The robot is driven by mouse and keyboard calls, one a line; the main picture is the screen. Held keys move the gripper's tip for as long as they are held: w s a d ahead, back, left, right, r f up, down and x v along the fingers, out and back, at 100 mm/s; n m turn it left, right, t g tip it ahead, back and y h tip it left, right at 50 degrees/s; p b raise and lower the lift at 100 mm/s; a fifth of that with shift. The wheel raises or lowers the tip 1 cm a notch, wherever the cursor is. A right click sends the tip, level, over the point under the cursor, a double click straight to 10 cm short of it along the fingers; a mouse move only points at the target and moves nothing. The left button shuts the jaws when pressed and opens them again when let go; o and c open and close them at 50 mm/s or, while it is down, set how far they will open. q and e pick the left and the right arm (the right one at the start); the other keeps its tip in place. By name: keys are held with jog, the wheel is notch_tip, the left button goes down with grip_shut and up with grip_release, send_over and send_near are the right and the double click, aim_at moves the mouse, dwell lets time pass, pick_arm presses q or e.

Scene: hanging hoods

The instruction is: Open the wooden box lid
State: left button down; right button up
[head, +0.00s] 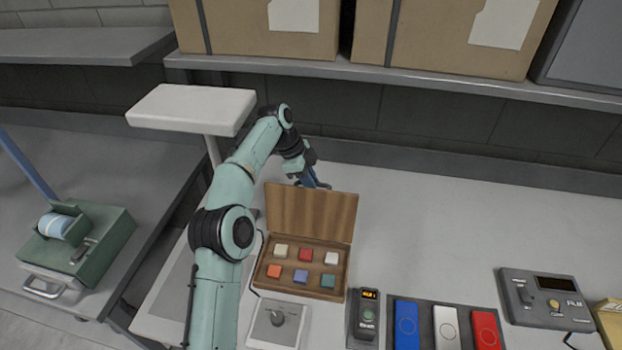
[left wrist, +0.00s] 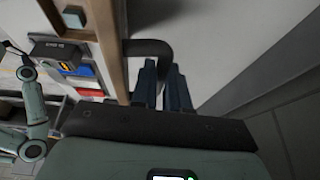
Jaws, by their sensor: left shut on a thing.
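The wooden box (head: 303,262) stands on the table with several coloured cubes in two rows inside. Its lid (head: 310,214) is raised and stands steeply up at the box's back edge, leaving the inside uncovered. My left gripper (head: 314,180) is behind the top of the lid, partly hidden by it. In the left wrist view, the blue fingers (left wrist: 163,85) are shut on a dark bent handle (left wrist: 150,47) that joins the lid's wooden edge (left wrist: 116,60). My right gripper is not in view.
A shelf with cardboard boxes (head: 470,35) overhangs the back. The table right of the lid is clear.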

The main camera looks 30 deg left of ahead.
pick_arm(q)
jog(key=shift+w+a+f, duration=0.35)
jog(key=shift+w+a, duration=0.1)
jog(key=shift+w, duration=0.05)
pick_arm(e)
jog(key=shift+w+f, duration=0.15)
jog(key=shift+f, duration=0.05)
pick_arm(q)
jog(key=c, duration=1.4)
grip_release()
jog(key=shift+o, duration=1.4)
jog(key=shift+w+f, duration=0.2)
jog(key=shift+w, duration=0.1)
jog(key=shift+w+f, duration=0.1)
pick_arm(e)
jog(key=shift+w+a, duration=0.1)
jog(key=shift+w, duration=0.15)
pick_arm(q)
jog(key=shift+w+r, duration=0.15)
jog(key=shift+r, duration=0.1)
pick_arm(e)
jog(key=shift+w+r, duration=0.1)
